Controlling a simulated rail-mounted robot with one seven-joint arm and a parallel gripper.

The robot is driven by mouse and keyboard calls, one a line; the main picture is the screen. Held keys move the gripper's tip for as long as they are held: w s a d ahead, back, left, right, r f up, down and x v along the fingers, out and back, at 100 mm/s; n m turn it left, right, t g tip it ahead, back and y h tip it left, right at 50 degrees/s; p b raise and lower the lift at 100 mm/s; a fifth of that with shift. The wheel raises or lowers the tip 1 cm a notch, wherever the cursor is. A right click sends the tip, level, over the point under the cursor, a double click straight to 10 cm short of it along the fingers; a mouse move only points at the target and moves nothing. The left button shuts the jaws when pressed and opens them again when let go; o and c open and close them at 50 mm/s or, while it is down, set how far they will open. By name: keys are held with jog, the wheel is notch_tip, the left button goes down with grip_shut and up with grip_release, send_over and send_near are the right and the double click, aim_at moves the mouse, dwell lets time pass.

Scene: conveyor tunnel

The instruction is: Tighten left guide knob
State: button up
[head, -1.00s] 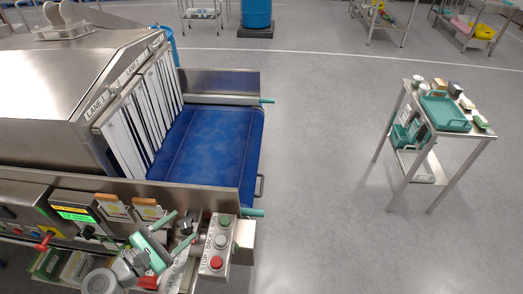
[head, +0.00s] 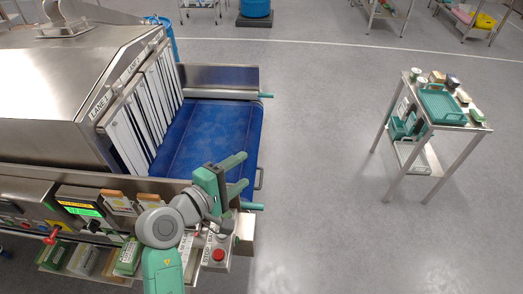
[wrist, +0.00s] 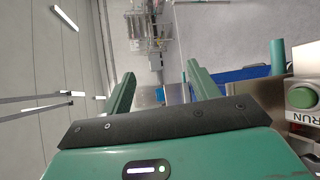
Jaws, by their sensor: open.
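My gripper (head: 243,172) is open and empty, with its two green fingers pointing right over the near edge of the blue belt. In the wrist view the open fingers (wrist: 160,78) have nothing between them. A teal rod-like knob (head: 254,206) sticks out at the near right corner of the conveyor, just below the gripper and apart from it. A teal cylinder to the right of the fingers in the wrist view (wrist: 277,57) looks like the same knob. A second teal knob (head: 266,96) sticks out at the far corner. I cannot tell which is the left one.
The button box with a red stop button (head: 218,255) sits below the gripper; its green RUN button (wrist: 301,97) shows close on the right. White strip curtains (head: 145,110) hang at the tunnel mouth. A trolley with a teal tray (head: 441,104) stands right, across clear floor.

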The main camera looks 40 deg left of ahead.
jog(key=w+d+r+m+p, duration=0.1)
jog(key=w+d+r+m, duration=0.2)
jog(key=r, duration=0.3)
jog(key=shift+d+r+m+t, duration=0.3)
jog(key=shift+d+r+m, duration=0.1)
jog(key=shift+d, duration=0.4)
jog(key=a+f+m+g, duration=0.1)
jog(key=a+f+g, duration=0.7)
jog(key=f, duration=0.2)
jog(key=s+a+f+g, duration=0.2)
jog(key=s+a+g, duration=0.1)
jog(key=s, duration=0.1)
jog(key=s+a+f+g, duration=0.2)
jog(key=s+f, duration=0.1)
jog(key=s, duration=0.2)
jog(key=s+a+f+n+g, duration=0.1)
jog(key=s+a+f+g, duration=0.2)
jog(key=s, duration=0.1)
jog(key=shift+s+a+f+g+b, duration=0.1)
jog(key=shift+s+a+g+b, duration=0.2)
jog(key=shift+s+a+b, duration=0.1)
notch_tip(320, 180, down, 8)
jog(key=shift+w+d+r, duration=0.1)
jog(key=shift+d, duration=0.05)
jog(key=c, duration=1)
jog(key=shift+r, duration=0.1)
